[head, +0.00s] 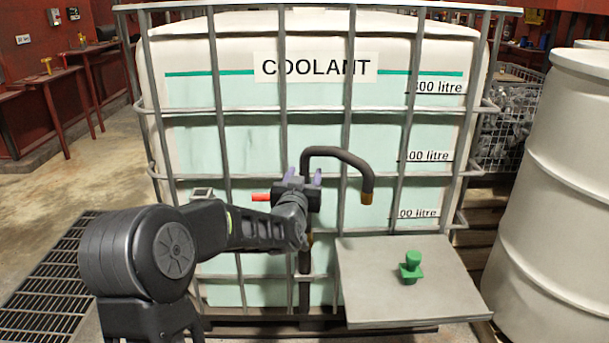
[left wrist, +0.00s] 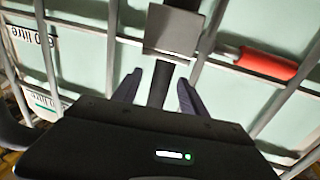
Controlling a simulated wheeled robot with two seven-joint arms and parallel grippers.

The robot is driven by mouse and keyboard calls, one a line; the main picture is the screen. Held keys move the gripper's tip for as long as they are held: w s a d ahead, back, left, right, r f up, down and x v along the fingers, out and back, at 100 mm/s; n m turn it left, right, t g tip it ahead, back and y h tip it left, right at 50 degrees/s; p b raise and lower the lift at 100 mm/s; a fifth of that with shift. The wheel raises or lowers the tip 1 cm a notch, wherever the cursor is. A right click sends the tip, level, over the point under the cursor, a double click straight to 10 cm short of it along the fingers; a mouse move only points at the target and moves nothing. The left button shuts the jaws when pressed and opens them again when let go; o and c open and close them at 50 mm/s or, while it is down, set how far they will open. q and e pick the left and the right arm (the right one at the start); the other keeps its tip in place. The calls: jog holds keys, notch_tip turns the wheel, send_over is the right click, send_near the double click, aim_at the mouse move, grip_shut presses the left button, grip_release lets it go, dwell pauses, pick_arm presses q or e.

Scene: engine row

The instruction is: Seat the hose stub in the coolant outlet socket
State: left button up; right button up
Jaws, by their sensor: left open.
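A dark bent pipe (head: 338,153) with a brass-coloured end (head: 367,197) stands in front of the caged coolant tank (head: 225,60). A small green fitting with a square flange (head: 411,267) stands upright on a grey shelf (head: 370,300). I cannot tell for sure which piece is the hose stub or where the outlet socket is. My left gripper (head: 304,178) is open at the pipe's left leg, its purple fingers on either side of it. The left wrist view shows a dark upright (left wrist: 160,85) between the fingers (left wrist: 158,88). Contact cannot be told. My right gripper is out of view.
A red handle (head: 262,197) lies just left of the gripper. The tank's grey cage bars (head: 216,130) are close behind. A white drum (head: 550,170) stands at the right. A floor grating (head: 45,290) is at the left. The shelf around the green fitting is clear.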

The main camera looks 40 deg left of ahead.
pick_arm(q)
jog(key=p+v, duration=0.1)
jog(key=v, duration=0.6)
jog(key=shift+s+d, duration=0.2)
jog(key=shift+s, duration=0.05)
dwell(0.8)
